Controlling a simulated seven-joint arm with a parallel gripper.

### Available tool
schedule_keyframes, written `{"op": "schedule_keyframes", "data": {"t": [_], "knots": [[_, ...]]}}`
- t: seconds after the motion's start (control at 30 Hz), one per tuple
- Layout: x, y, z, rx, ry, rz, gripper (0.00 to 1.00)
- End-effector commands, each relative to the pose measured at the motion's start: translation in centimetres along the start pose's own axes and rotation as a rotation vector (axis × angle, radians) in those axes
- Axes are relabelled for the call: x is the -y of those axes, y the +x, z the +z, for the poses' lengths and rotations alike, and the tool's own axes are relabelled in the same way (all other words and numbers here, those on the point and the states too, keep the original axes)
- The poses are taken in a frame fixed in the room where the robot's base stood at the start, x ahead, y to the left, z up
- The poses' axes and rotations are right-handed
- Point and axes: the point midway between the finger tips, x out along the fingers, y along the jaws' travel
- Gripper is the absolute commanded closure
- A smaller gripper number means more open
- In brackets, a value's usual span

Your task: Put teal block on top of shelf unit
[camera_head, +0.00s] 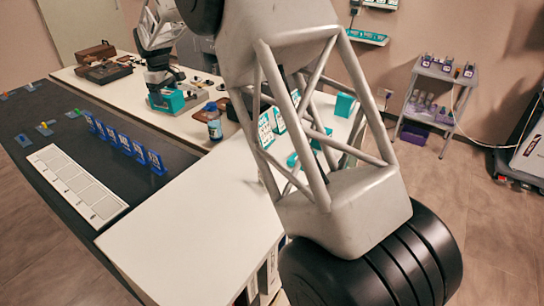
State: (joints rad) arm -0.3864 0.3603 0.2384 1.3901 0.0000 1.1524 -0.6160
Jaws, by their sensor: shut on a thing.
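My gripper is out of the picture; only large grey and black links of my arm show, crossing the middle and lower right. A teal block-like thing (345,105) is at the far right end of the white table, partly behind my arm's open lattice. A smaller teal piece (292,160) shows through the lattice, too covered to identify. I cannot tell which of these is the teal block, or whether it is in my gripper. The grey shelf unit (443,75) stands against the back wall at right, with small dark and white items on its top.
The white table (190,235) is bare at the front. A blue-capped bottle (214,122), a white arm on a teal base (180,102) and blue stands (125,142) stand at left. The shelf's lower levels hold bottles and a purple bin (414,133). Floor before it is clear.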

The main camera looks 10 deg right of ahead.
Motion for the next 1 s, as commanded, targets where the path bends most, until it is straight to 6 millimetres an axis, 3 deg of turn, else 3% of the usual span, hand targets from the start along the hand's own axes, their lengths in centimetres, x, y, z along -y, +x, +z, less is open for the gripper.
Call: {"op": "schedule_keyframes", "data": {"t": [0.03, 0.4, 1.0], "knots": [[-1.4, -0.1, 1.1, -0.001, -0.024, 0.000, 0.66], [-10.0, 0.0, 9.1, 0.000, -0.265, 0.000, 0.66], [-21.5, -0.1, 24.0, 0.000, -0.656, 0.001, 0.66]]}}
